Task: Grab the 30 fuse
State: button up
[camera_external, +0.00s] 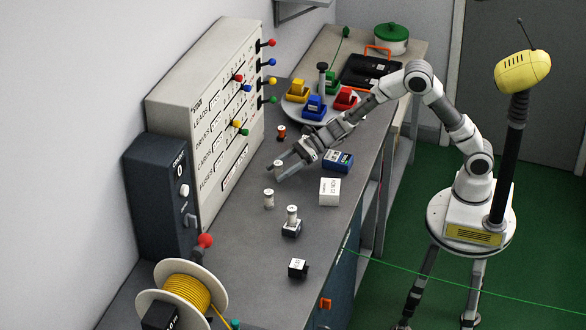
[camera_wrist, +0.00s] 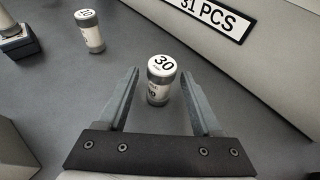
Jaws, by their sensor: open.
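The 30 fuse (camera_wrist: 160,82) is a white cylinder with a dark band and "30" on its top. It stands upright on the bench in the wrist view, between the two fingers near their tips. My gripper (camera_wrist: 162,88) is open around it, and a gap shows on each side. In the external view my gripper (camera_external: 276,171) reaches low over the bench, with the fuse (camera_external: 278,165) at its fingers. The 10 fuse (camera_wrist: 90,31) stands upright at the upper left in the wrist view and apart from the fingers.
A panel (camera_external: 205,125) with coloured levers borders the bench. A fuse on a block (camera_external: 291,220), a white box (camera_external: 329,191), a blue box (camera_external: 338,160) and a red-banded cylinder (camera_external: 281,132) stand nearby. A yellow spool (camera_external: 150,290) is at the front.

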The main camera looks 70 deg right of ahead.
jog(key=shift+w+a+f, duration=0.1)
jog(key=shift+w+a, duration=0.05)
grip_shut()
dwell(0.4)
